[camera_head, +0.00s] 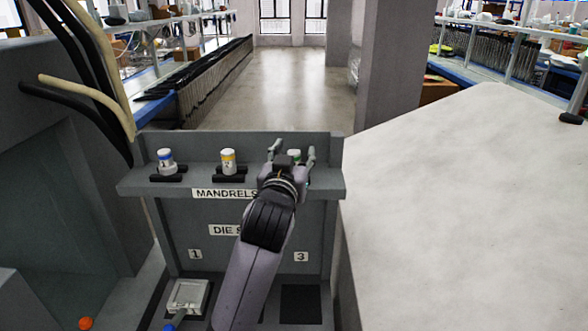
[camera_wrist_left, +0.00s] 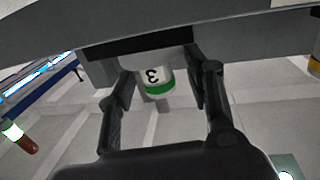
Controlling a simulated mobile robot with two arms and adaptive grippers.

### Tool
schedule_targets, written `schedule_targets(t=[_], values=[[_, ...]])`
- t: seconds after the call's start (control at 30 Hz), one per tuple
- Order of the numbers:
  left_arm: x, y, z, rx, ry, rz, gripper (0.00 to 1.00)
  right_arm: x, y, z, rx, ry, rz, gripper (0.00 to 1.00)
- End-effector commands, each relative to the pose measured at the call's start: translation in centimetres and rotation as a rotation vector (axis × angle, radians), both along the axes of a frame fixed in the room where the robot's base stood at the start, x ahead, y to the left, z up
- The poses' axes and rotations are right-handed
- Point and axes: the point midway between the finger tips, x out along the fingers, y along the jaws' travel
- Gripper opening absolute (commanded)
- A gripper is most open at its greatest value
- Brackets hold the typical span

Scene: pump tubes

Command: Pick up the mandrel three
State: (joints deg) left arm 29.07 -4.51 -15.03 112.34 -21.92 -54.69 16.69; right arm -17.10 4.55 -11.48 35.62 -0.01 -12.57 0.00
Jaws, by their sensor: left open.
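Mandrel three (camera_head: 294,154) is a small white cylinder with a green band. It stands at the right end of the shelf marked MANDRELS (camera_head: 225,193), partly hidden behind my left gripper (camera_head: 293,150). In the left wrist view mandrel three (camera_wrist_left: 156,82) shows its "3" upside down, between the two spread fingers of my left gripper (camera_wrist_left: 161,66). The gripper is open, and I see gaps between the mandrel and both fingers. My right gripper is not in view.
A blue-banded mandrel (camera_head: 166,160) and a yellow-banded mandrel (camera_head: 228,161) stand on the same shelf to the left, in dark holders. The shelf's raised back panel (camera_head: 240,142) is behind them.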

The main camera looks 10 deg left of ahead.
Motion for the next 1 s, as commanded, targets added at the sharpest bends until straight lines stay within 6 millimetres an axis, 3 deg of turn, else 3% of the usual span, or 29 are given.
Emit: schedule_targets(t=[0.23, 0.9, 1.0], values=[[0.22, 0.02, 0.04, 0.000, 0.000, 0.000, 0.47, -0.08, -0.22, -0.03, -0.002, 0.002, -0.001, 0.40], [0.18, 0.00, 0.02, 0.000, 0.000, 0.000, 0.03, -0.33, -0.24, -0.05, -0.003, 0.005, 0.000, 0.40], [0.18, 0.00, 0.03, 0.000, 0.000, 0.000, 0.00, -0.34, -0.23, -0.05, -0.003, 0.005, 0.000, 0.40]])
